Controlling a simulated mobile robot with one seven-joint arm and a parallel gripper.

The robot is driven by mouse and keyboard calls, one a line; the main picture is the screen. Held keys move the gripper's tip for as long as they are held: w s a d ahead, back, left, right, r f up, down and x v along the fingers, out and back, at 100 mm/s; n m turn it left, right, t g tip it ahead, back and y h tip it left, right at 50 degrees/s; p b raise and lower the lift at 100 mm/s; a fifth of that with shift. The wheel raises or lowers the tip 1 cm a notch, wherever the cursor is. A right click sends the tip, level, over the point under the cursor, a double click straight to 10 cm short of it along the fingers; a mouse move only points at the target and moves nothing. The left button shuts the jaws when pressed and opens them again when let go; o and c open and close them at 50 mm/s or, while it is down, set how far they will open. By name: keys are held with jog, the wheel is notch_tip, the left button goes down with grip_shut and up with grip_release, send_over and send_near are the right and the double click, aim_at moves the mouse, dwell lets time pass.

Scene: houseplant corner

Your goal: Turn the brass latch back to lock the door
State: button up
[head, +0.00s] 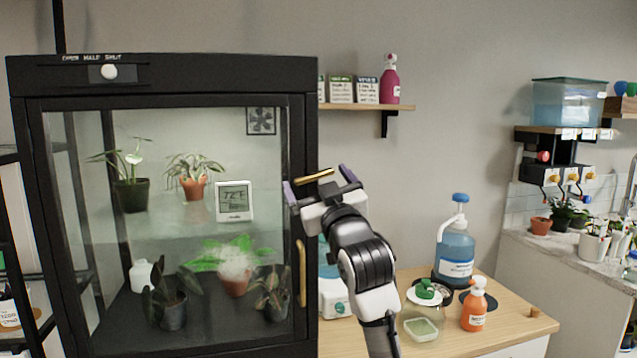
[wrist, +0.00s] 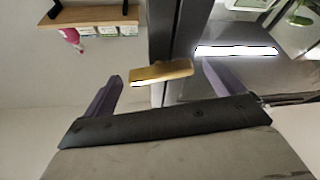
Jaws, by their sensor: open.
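The brass latch (head: 315,176) is a short bar on the right edge of the black-framed glass cabinet door (head: 44,190). It lies nearly level in the head view, its right end slightly higher. My gripper (head: 319,183) is open in front of it, with purple fingers either side. In the wrist view the latch (wrist: 161,73) lies crosswise between my open fingers (wrist: 161,78), with a small gap at each end. I cannot tell whether the latch is within finger depth. The door looks closed, and its brass handle (head: 302,272) is lower down.
Inside the cabinet are several potted plants and a white display (head: 234,201). A wall shelf (head: 360,107) with packets and a pink spray bottle (head: 390,80) is to the right. A wooden table (head: 500,325) holds a blue jug (head: 455,250) and an orange bottle (head: 473,309).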

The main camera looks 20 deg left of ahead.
jog(key=shift+c, duration=0.4)
jog(key=c, duration=0.9)
jog(key=shift+s+a+m+t+h+p, duration=0.15)
jog(key=shift+m+t+h+p, duration=0.3)
jog(key=shift+m, duration=0.65)
jog(key=shift+m+t+h, duration=0.35)
jog(key=shift+m+h, duration=0.1)
jog(key=shift+m, duration=0.85)
jog(key=o, duration=1)
jog(key=b+v, duration=0.3)
jog(key=v, duration=1)
jog(key=shift+s+d+f+b, duration=0.1)
jog(key=shift+s+d+b, duration=0.2)
jog(key=shift+b, duration=0.05)
